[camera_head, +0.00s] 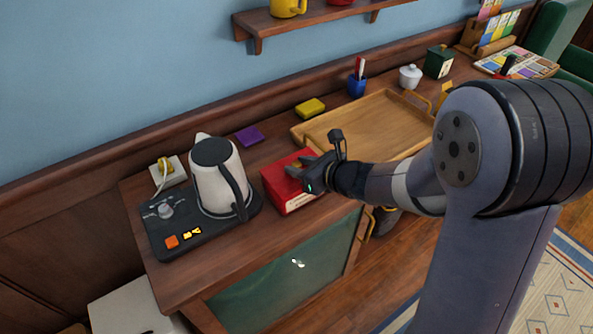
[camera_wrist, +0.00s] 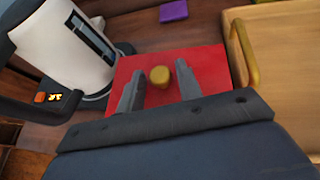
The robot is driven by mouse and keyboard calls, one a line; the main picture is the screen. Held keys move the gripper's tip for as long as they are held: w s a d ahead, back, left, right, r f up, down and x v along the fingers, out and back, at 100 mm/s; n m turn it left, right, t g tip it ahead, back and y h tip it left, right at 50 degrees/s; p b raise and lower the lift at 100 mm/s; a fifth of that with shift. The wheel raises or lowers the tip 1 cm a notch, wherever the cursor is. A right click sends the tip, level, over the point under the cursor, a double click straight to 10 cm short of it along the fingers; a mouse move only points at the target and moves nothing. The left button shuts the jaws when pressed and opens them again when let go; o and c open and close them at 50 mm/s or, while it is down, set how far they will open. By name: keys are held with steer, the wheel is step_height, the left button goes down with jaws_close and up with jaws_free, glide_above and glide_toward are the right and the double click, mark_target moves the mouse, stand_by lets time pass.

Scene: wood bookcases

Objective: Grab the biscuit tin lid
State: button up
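The biscuit tin (camera_head: 290,200) is a red box on the wooden counter, just right of the kettle. Its red lid (camera_wrist: 207,60) fills the middle of the wrist view and carries a round yellow knob (camera_wrist: 159,77). My gripper (camera_head: 298,171) is over the lid in the head view and hides part of it. In the wrist view my gripper (camera_wrist: 160,69) is open, with one finger on each side of the knob and a gap between each finger and the knob. I cannot tell how far above the lid the fingertips are.
A white kettle (camera_head: 217,178) stands on a dark base (camera_head: 160,240) close left of the tin. A wooden tray (camera_head: 375,122) with raised handles lies close right. A purple block (camera_head: 249,136) and a yellow sponge (camera_head: 311,107) lie behind. A shelf (camera_head: 300,23) hangs above.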

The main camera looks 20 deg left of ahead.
jaws_close()
steer(key=shift+r, duration=0.15)
